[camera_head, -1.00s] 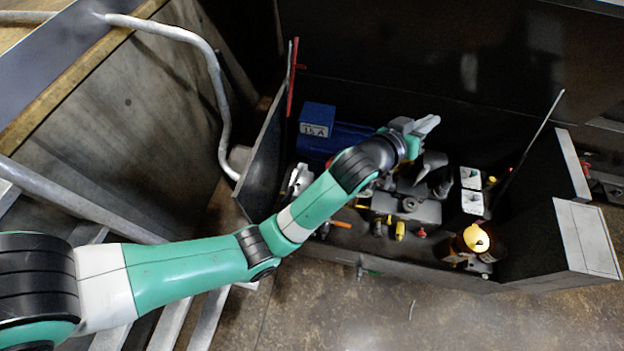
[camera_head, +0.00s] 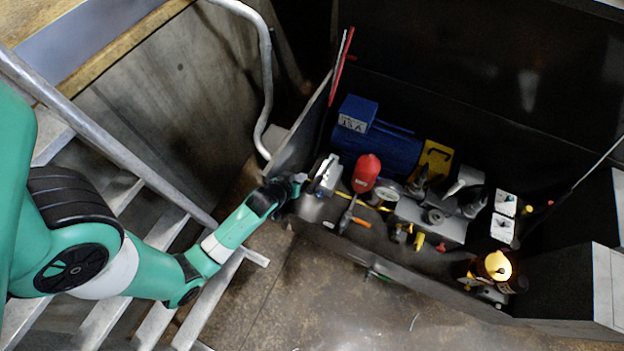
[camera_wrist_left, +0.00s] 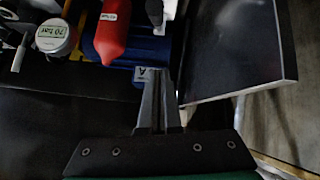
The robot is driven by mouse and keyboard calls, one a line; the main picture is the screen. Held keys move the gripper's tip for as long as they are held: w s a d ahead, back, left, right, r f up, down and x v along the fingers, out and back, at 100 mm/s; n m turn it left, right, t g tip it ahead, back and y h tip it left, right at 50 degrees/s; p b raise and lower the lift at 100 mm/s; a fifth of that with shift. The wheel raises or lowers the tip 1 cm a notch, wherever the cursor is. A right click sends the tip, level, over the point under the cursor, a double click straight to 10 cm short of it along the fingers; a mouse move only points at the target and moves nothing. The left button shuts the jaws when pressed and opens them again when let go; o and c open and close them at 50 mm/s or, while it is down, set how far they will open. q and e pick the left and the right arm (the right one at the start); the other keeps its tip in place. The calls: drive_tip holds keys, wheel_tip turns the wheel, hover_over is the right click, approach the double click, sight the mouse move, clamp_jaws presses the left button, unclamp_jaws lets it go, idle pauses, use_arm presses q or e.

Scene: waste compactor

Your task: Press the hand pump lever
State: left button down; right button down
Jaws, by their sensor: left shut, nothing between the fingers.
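My left gripper (camera_head: 300,179) is at the left end of the open machine compartment, just left of an upright silver-grey part (camera_head: 325,174). In the left wrist view its two fingers (camera_wrist_left: 155,100) are together and empty. A red cylinder (camera_head: 367,172) stands right of the silver part, with a grey rod (camera_head: 348,215) below it. The red cylinder also shows in the left wrist view (camera_wrist_left: 112,30), beside a dark handle-like part (camera_wrist_left: 154,12) at the top edge. I cannot tell which of these parts is the hand pump lever. My right gripper is out of view.
A blue motor (camera_head: 390,150) lies behind the red cylinder. A round gauge (camera_wrist_left: 52,36) shows in the wrist view. A dark side panel (camera_head: 300,135) rises beside my gripper. Grey valves (camera_head: 432,217) and a yellow-capped bottle (camera_head: 498,265) stand to the right. A handrail (camera_head: 110,145) crosses the left side.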

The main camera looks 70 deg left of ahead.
use_arm(q)
drive_tip(key=b, duration=0.5)
hover_over(312, 183)
drive_tip(key=w+a, duration=0.1)
drive_tip(key=a, duration=0.1)
wheel_tip(312, 183, down, 7)
drive_tip(key=shift+s+d+f+b, duration=0.2)
drive_tip(key=shift+d+f, duration=0.2)
drive_tip(key=shift+f, duration=0.25)
drive_tip(key=shift+s+d+f+b, duration=0.15)
drive_tip(key=shift+d+f, duration=0.2)
drive_tip(key=shift+f, duration=0.25)
drive_tip(key=shift+s+d+f, duration=0.15)
drive_tip(key=shift+d+f, duration=0.1)
drive_tip(key=shift+f, duration=0.1)
